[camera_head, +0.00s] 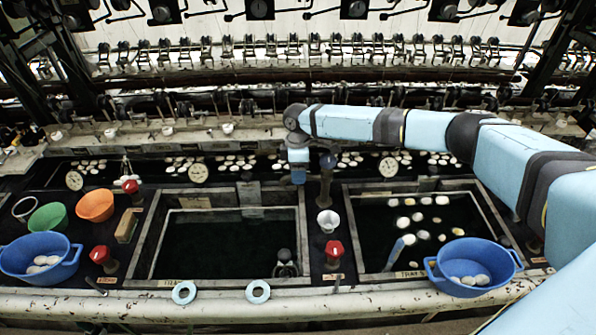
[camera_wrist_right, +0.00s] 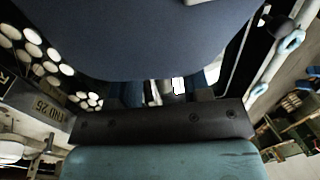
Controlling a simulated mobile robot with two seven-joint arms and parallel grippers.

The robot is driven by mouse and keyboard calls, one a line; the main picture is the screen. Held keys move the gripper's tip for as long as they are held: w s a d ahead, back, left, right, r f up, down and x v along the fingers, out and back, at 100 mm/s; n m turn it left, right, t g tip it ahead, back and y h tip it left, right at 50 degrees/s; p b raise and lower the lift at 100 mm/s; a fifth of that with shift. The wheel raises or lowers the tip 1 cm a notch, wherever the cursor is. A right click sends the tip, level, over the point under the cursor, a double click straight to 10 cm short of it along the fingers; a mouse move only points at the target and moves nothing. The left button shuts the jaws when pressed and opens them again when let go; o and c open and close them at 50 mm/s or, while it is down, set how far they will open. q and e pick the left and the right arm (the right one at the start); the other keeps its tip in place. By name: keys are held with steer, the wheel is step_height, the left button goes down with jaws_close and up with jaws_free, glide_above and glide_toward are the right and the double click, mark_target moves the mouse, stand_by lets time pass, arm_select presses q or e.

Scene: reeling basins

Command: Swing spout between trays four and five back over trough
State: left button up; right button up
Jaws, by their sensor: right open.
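A dark upright post with a rounded top, which looks like the spout (camera_head: 326,186), stands on the strip between the two large sunken trays. Which way its outlet points is hard to tell. My right gripper (camera_head: 298,180) hangs pointing down just left of the post's top, apart from it as far as I can see. It is open, with no object visible in it. In the right wrist view my gripper (camera_wrist_right: 165,92) is mostly hidden behind dark housing. The left tray (camera_head: 150,238) holds dark water; the right tray (camera_head: 496,215) holds floating cocoons. My left gripper is out of view.
A white cup (camera_head: 328,221) and a red knob (camera_head: 334,249) sit in front of the post. A blue basin (camera_head: 438,270) with cocoons stands at front right. Other bowls (camera_head: 95,206) stand left. Pale rings (camera_head: 258,291) lie on the front edge. Machinery spans the back.

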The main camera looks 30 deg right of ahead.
steer(key=shift+f, duration=0.15)
jaws_close()
